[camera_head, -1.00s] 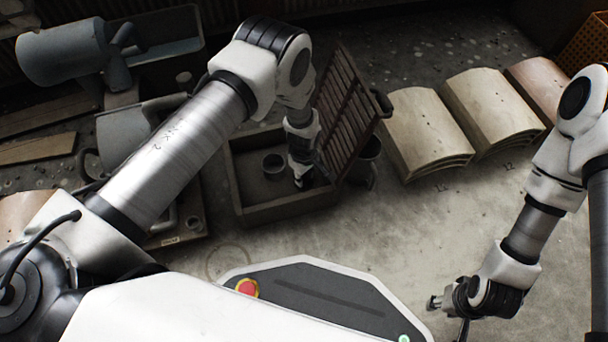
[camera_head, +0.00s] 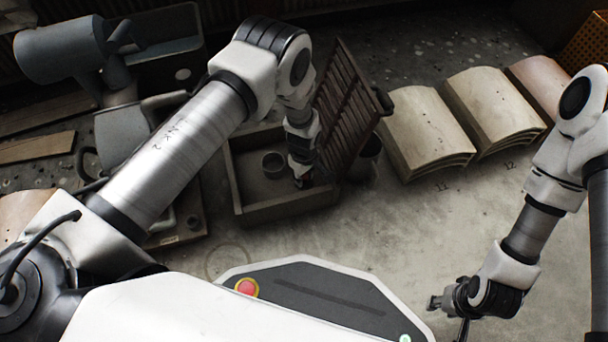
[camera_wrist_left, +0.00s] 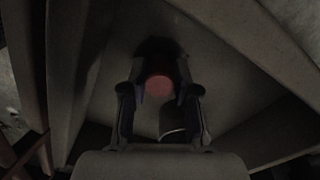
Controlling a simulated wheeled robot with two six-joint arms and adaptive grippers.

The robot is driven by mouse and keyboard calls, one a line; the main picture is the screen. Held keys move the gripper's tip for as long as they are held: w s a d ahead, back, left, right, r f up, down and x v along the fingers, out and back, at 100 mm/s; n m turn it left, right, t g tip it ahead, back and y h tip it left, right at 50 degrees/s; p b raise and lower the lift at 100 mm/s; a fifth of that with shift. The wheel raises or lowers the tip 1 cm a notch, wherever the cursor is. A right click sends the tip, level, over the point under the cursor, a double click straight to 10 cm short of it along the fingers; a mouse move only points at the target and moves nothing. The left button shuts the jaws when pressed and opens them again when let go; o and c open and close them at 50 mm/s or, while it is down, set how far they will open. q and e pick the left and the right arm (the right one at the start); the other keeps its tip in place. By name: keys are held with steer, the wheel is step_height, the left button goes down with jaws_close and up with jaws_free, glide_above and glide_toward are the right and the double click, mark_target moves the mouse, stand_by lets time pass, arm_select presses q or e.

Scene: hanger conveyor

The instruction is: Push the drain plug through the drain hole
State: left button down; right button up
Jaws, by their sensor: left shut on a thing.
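My left gripper (camera_head: 303,181) reaches down into an open square box (camera_head: 285,209) on the floor. In the left wrist view, its fingers (camera_wrist_left: 160,95) are shut on a small round reddish plug (camera_wrist_left: 158,86). A dark patch shows just beyond the plug; I cannot tell whether it is the drain hole or shadow, or whether the plug touches it. In the head view the plug is hidden by the gripper. My right gripper (camera_head: 449,312) hangs at the lower right, its fingers apart and empty.
A slatted panel (camera_head: 345,108) leans up at the box's right side, close to my left wrist. Curved panel stacks (camera_head: 425,130) lie further right. Floor in front is clear.

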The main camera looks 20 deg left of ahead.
arm_select(q)
steer(key=shift+f+b, duration=0.45)
steer(key=shift+f, duration=0.1)
steer(key=c, duration=1.1)
jaws_free()
steer(key=o, duration=0.6)
steer(key=shift+c, duration=0.2)
step_height(320, 180, up, 12)
